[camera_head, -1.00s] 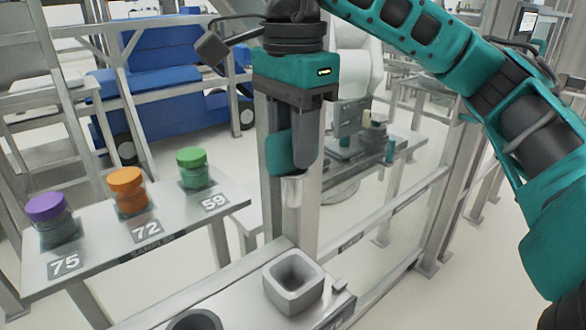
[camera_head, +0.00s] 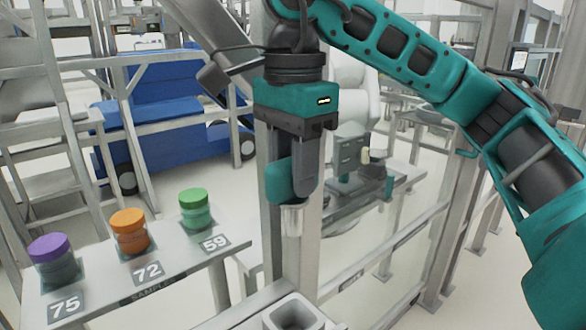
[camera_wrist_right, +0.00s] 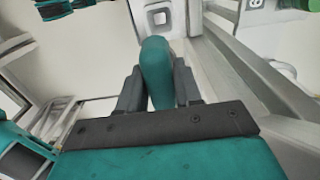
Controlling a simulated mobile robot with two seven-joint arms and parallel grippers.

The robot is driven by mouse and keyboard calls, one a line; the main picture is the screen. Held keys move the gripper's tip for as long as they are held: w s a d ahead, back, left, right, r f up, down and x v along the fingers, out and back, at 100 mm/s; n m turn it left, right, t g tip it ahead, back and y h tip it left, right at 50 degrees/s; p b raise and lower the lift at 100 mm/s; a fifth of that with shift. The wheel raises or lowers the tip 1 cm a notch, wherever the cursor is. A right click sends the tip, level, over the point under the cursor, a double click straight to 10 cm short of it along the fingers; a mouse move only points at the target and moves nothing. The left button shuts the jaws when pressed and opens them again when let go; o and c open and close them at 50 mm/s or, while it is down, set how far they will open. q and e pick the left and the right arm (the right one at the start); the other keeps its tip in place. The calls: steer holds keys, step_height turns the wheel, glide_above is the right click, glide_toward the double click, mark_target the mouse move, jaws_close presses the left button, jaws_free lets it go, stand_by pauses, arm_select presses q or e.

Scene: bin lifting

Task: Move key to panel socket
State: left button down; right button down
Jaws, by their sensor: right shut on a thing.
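My right gripper (camera_head: 293,188) points down in the middle of the head view, and in the right wrist view (camera_wrist_right: 158,88) its dark fingers are shut on a teal piece (camera_wrist_right: 157,70). I take this piece to be the key's handle. In the head view the key (camera_head: 291,220) shows a teal part beside the fingers and a pale metal cylinder hanging below them. A grey square block with a square opening (camera_head: 281,317) stands below the key, partly cut off by the bottom edge. I cannot tell whether it is the panel socket. My left gripper is not in view.
A sample table (camera_head: 190,262) at left bears purple (camera_head: 50,248), orange (camera_head: 128,220) and green-lidded (camera_head: 193,195) jars by labels 75, 72 and 59. A metal post (camera_head: 304,255) stands directly behind the key. Rails run at right.

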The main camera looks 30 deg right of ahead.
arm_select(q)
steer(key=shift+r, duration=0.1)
arm_select(e)
steer(key=shift+r, duration=1.7)
